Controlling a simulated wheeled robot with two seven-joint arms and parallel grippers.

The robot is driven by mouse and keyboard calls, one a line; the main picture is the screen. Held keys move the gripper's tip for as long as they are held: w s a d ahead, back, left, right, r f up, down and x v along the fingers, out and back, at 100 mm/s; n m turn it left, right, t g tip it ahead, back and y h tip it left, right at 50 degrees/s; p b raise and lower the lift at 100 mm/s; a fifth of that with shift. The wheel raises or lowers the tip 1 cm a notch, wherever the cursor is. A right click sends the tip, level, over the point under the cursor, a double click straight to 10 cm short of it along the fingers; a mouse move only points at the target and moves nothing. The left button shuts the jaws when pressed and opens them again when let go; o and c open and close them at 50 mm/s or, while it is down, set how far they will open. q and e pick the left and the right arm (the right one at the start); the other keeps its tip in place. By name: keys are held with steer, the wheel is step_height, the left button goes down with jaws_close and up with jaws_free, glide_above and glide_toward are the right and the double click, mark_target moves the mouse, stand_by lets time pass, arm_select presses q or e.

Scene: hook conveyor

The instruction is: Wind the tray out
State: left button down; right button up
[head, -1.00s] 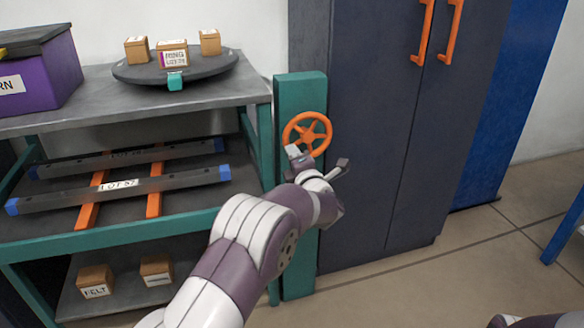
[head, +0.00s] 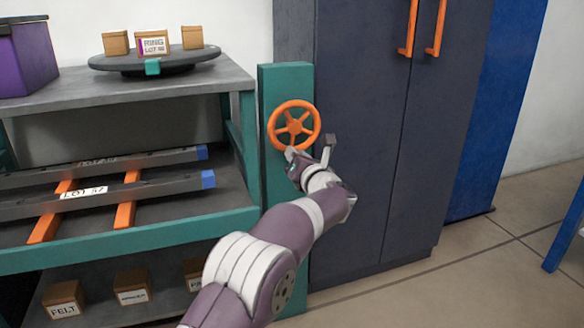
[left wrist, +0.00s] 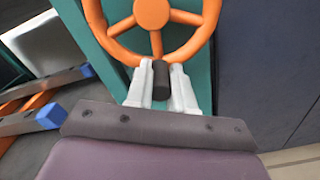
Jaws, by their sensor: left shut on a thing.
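An orange spoked handwheel (head: 294,125) is mounted on a teal post (head: 272,82) at the right end of the shelf unit. It also shows at the top of the left wrist view (left wrist: 152,14). My left gripper (head: 309,152) is at the wheel's lower rim. In the left wrist view its pale fingers (left wrist: 162,82) are shut on a dark round knob (left wrist: 163,76) at the wheel's bottom. Dark rails (head: 140,182) with blue ends lie across orange bars on the middle shelf. I cannot tell which part is the tray. My right gripper is out of view.
A dark round stand (head: 150,58) with several small cartons and a purple bin (head: 28,55) are on the top shelf. More cartons (head: 132,287) are on the bottom shelf. A dark cabinet (head: 375,150) with orange handles stands close right of the post. Open floor lies further right.

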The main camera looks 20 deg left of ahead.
arm_select(q)
steer(key=shift+w+d+f+n+b, duration=0.1)
steer(key=shift+w+d+n+b, duration=0.15)
steer(key=shift+n+b, duration=0.3)
steer(key=shift+w+d+n+b, duration=0.1)
steer(key=shift+d+n+b, duration=0.2)
steer(key=shift+n, duration=0.45)
steer(key=c, duration=1)
jaws_free()
steer(key=shift+p+v, duration=1.9)
steer(key=shift+v, duration=4.45)
steer(key=shift+d, duration=0.1)
